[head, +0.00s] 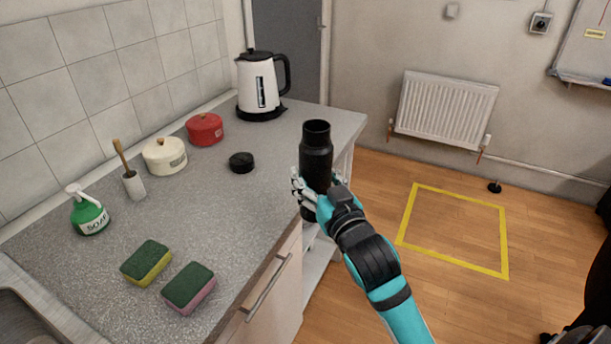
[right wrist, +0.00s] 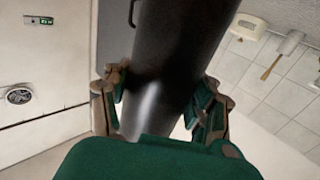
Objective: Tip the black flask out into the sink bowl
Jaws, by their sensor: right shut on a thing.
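The black flask (head: 315,158) is upright with its open mouth at the top, in front of the counter's right edge in the head view. My right gripper (head: 315,190) is shut around its lower part. In the right wrist view the flask (right wrist: 175,60) fills the middle, between the fingers of my right gripper (right wrist: 160,110). A black round lid (head: 241,162) lies on the counter, apart from the flask. Only a corner of the metal sink (head: 25,315) shows at the bottom left; its bowl is mostly out of view. My left gripper is not in view.
On the grey counter (head: 190,215) stand a white kettle (head: 260,85), a red pot (head: 204,130), a cream pot (head: 165,156), a brush in a holder (head: 133,185) and a green soap bottle (head: 89,212). Two sponges, one yellow (head: 146,263) and one pink (head: 189,288), lie near the sink.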

